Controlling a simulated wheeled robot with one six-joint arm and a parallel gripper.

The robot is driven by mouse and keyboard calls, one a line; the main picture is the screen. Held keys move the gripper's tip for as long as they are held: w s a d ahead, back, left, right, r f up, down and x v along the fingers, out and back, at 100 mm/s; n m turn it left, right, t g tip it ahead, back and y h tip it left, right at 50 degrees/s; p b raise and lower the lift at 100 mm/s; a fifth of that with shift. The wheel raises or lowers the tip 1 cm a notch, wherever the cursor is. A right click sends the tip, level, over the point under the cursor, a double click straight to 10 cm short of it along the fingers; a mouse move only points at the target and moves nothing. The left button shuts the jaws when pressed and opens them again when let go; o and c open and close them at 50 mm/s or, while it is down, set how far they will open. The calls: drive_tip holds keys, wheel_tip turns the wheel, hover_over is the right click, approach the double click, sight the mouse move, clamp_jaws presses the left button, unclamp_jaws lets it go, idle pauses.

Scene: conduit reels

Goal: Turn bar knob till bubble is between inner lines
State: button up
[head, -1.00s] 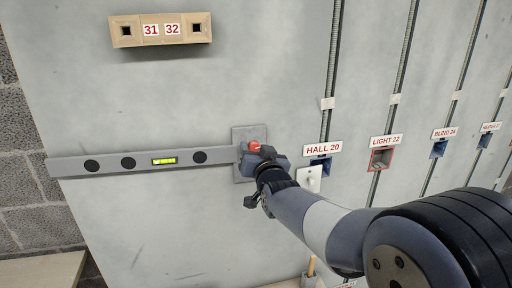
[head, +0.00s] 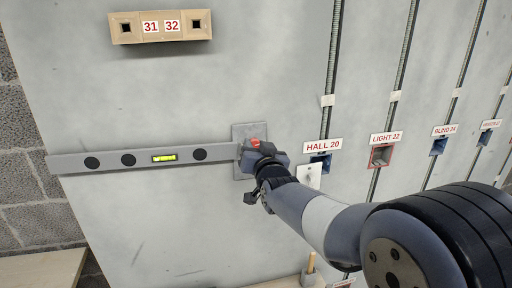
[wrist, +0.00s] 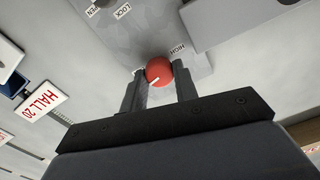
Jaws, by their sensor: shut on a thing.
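The grey level bar (head: 130,159) runs across the wall panel, its right end at a grey square plate (head: 250,131). Its small yellow-green vial (head: 164,157) sits mid-bar; the bubble and lines are too small to tell apart. The red knob (head: 255,143) is at the plate, mostly behind my gripper (head: 259,150). In the wrist view the red knob (wrist: 159,71) sits between the two fingers of my gripper (wrist: 161,84), which is shut on it. A pale mark shows on the knob. Labels on the plate read HIGH and LOCK, with another partly cut off.
A wooden block (head: 161,27) marked 31 and 32 is fixed above the bar. To the right are the HALL 20 box (head: 320,163), the LIGHT 22 box (head: 380,156) and several conduits. The panel below the bar is mostly bare.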

drive_tip(key=shift+f+b, duration=0.1)
drive_tip(key=shift+b, duration=0.2)
drive_tip(key=n+b, duration=0.2)
drive_tip(key=shift+n, duration=0.4)
drive_tip(key=shift+n+b, duration=0.9)
drive_tip(key=shift+n, duration=1)
drive_tip(key=o, duration=1)
drive_tip(key=shift+c, duration=0.2)
